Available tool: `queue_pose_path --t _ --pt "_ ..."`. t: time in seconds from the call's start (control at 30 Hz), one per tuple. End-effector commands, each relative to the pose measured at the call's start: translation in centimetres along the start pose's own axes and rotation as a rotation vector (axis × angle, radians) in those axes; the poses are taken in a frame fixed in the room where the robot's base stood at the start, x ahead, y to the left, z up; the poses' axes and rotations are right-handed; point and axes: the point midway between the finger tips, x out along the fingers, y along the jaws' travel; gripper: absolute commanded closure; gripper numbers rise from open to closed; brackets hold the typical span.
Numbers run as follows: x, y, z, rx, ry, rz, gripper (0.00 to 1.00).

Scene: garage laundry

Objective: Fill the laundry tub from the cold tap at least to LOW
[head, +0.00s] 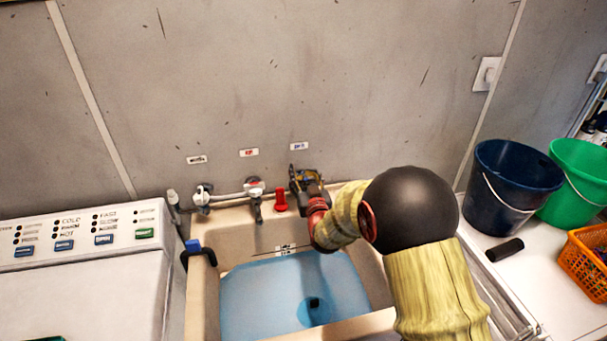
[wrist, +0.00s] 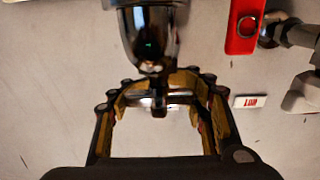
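The beige laundry tub (head: 205,290) holds blue water (head: 255,295) with a dark drain or plug (head: 315,303) showing through. A small marking label (head: 285,247) on the tub's back wall is above the water edge; I cannot read it. My gripper (head: 308,184) is at the right-hand tap, under the blue-marked label (head: 299,146), and largely hides it. In the wrist view the gripper (wrist: 160,85) has its fingers apart, with the chrome tap (wrist: 150,40) at and between their tips. Contact is unclear. No water stream is visible.
A red-labelled tap (head: 255,188) and another tap (head: 202,195) are left of my gripper, with a red object (head: 280,199) between. A washing machine (head: 80,285) stands left. Navy bucket (head: 500,190), green bucket (head: 575,190) and orange basket (head: 585,262) crowd the right counter.

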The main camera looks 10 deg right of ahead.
Motion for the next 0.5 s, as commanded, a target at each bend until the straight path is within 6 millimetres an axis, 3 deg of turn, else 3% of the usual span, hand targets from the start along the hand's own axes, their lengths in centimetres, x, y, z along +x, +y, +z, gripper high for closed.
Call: queue_pose_path --t 0.4,0.5 --pt "0.02 0.01 -0.03 0.0 0.001 0.0 0.33" --pt "0.02 0.01 -0.04 0.001 0.001 0.0 0.32"
